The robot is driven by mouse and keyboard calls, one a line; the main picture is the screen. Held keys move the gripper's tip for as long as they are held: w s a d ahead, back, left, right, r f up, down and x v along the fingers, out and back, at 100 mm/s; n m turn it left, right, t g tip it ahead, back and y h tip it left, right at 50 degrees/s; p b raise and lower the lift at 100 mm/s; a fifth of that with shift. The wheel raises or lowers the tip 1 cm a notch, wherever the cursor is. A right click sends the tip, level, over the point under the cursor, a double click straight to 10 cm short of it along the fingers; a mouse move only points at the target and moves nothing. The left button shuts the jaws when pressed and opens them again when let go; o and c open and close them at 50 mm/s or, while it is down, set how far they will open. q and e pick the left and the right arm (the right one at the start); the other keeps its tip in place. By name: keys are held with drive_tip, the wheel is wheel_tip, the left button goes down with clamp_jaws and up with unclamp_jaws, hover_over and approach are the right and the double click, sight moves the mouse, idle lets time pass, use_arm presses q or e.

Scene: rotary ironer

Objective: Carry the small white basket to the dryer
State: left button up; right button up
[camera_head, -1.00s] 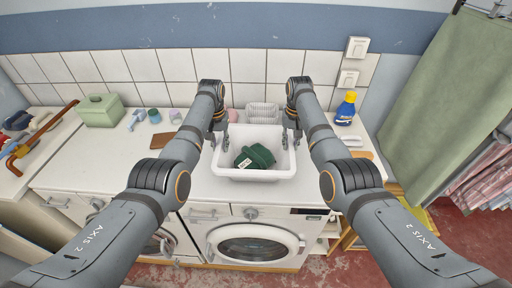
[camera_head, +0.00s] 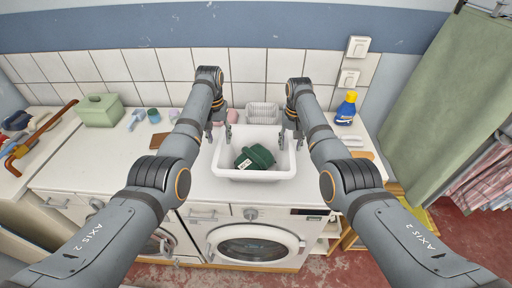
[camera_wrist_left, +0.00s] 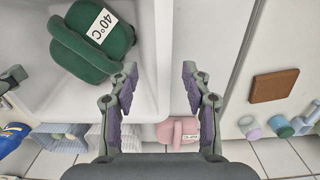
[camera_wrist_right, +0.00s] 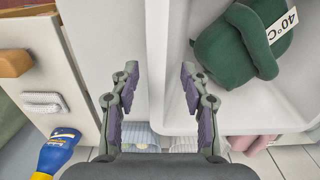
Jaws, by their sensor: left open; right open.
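A white rectangular tub (camera_head: 228,170), possibly the basket, stands on the white worktop.
Two front-loading machines stand under the worktop; the one with the round door (camera_head: 252,247) is below the tub. Which is the dryer I cannot tell. A blue bottle (camera_head: 346,108) stands right, a green box (camera_head: 99,110) left.

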use_arm(q)
wheel_tip(320, 180, up, 8)
drive_tip(key=shift+f, duration=0.15)
use_arm(e)
wheel_tip(320, 180, up, 12)
idle(0.4)
use_arm(q)
drive_tip(key=shift+s, duration=0.15)
use_arm(e)
drive_tip(key=shift+s+f, duration=0.1)
